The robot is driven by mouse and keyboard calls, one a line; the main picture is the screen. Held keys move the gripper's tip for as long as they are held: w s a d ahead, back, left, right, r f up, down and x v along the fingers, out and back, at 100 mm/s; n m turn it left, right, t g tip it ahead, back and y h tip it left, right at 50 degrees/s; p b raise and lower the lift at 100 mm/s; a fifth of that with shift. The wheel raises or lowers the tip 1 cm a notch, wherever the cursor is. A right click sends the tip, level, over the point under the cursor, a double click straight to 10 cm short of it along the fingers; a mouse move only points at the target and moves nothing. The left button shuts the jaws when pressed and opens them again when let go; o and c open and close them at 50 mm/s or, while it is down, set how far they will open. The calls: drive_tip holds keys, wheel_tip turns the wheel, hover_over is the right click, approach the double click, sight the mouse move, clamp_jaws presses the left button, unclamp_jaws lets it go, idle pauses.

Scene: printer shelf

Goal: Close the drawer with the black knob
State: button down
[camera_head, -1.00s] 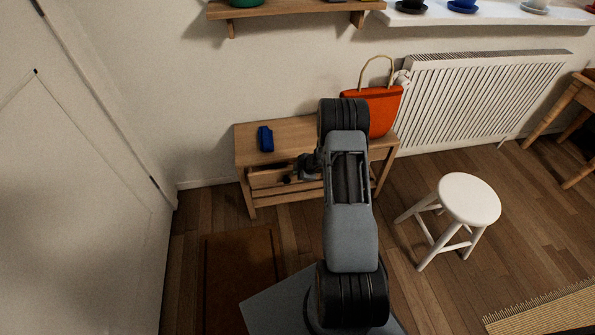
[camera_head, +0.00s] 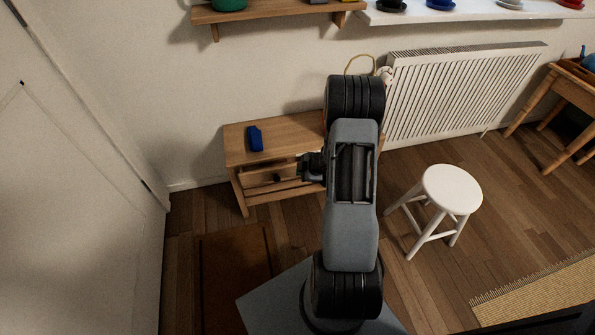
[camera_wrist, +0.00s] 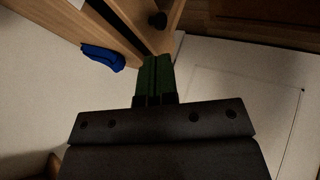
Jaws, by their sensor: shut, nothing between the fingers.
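The drawer (camera_head: 260,181) is in the small wooden table (camera_head: 285,135), under its top. It looks partly pulled out, though my arm hides its right part. The black knob (camera_head: 277,178) sits on the drawer front, and it also shows at the top of the wrist view (camera_wrist: 157,20). My gripper (camera_head: 302,167) is to the right of the knob, close to the drawer. In the wrist view my gripper (camera_wrist: 157,60) is shut and empty, its green fingers near the end of the drawer front. Whether they touch it I cannot tell.
A blue object (camera_head: 254,138) lies on the table top. A white stool (camera_head: 452,188) stands to the right on the wooden floor, and a radiator (camera_head: 460,90) is on the wall behind. A door (camera_head: 70,200) is at the left, with a brown mat (camera_head: 235,265) on the floor.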

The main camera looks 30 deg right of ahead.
drive_tip(key=a, duration=0.3)
drive_tip(key=b, duration=0.4)
approach(275, 173)
drive_tip(key=f, duration=0.1)
drive_tip(key=a+f, duration=0.1)
drive_tip(key=f, duration=0.1)
drive_tip(key=w+a+f, duration=0.1)
drive_tip(key=shift+f, duration=0.25)
drive_tip(key=shift+w+d, duration=0.35)
drive_tip(key=shift+w, duration=0.55)
